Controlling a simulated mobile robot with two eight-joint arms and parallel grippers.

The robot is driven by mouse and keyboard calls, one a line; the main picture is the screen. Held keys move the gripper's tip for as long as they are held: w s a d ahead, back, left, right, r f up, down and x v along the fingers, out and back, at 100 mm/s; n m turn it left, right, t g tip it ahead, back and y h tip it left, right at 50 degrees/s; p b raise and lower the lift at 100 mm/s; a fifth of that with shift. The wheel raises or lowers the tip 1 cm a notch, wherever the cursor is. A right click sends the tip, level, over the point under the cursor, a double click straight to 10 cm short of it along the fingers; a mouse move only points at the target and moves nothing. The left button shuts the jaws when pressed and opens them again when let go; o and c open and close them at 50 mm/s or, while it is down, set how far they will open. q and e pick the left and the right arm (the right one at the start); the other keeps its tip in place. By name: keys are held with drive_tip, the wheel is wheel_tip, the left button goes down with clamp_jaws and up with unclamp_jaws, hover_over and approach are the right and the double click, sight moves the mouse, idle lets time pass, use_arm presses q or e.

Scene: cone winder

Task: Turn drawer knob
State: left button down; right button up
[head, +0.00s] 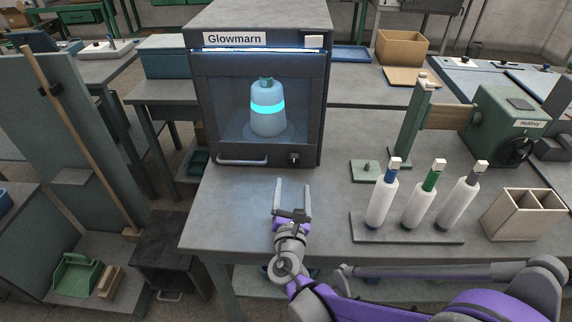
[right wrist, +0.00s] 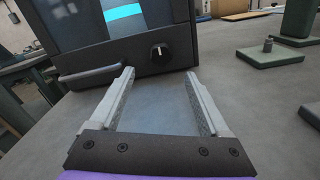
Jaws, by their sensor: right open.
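A black knob (head: 294,159) with a light pointer mark sits at the lower right of the dark front panel of the Glowmarn cabinet (head: 224,160). The knob also shows in the right wrist view (right wrist: 160,53), beyond my fingertips. A pale bar handle (head: 242,161) is to its left. My right gripper (head: 293,183) is open and empty over the table, in front of the cabinet and pointing at it. The right wrist view shows both fingers (right wrist: 160,76) spread, with the knob between their lines but apart from them. My left gripper is not in view.
Several things stand to the right on the grey table (head: 230,220): three white bobbins (head: 417,206) on a flat base, a wooden divided box (head: 523,214), a green post (head: 414,125) and a green winder (head: 505,125). A cone with a glowing blue band (head: 268,106) is inside the cabinet.

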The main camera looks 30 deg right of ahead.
sight(294, 162)
drive_tip(key=x, duration=0.9)
drive_tip(key=shift+w+d+r+b, duration=0.1)
drive_tip(key=shift+w+d+b, duration=0.2)
drive_tip(key=shift+d+b, duration=0.1)
clamp_jaws()
